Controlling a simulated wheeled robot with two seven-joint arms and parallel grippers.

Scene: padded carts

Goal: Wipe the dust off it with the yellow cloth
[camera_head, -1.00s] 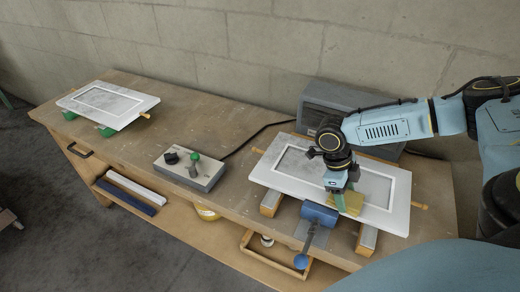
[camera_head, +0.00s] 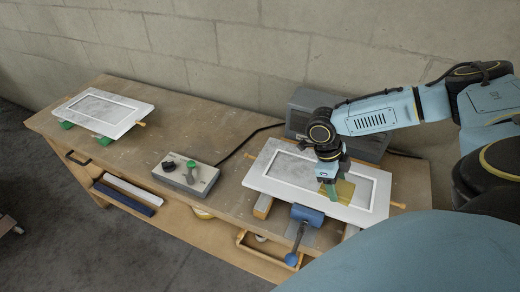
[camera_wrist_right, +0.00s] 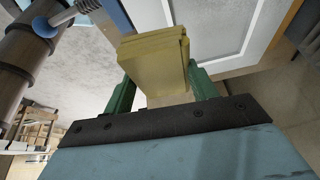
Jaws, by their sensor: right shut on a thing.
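A white framed door panel (camera_head: 380,212) lies flat on supports at the right of the bench. Its recessed middle (camera_head: 296,168) looks grey and patchy with dust. My right gripper (camera_head: 333,193) points down over the lower right part of this recess. It is shut on the folded yellow cloth (camera_head: 346,189), which seems to rest on the panel. In the right wrist view the cloth (camera_wrist_right: 155,65) sits between the green fingers, with the white frame behind it. My left gripper is not in view.
A blue-handled clamp (camera_head: 307,215) stands at the panel's front edge. A control box (camera_head: 186,178) with knobs is left of it. A second white panel (camera_head: 133,117) lies at the far left. A grey machine (camera_head: 298,108) stands behind.

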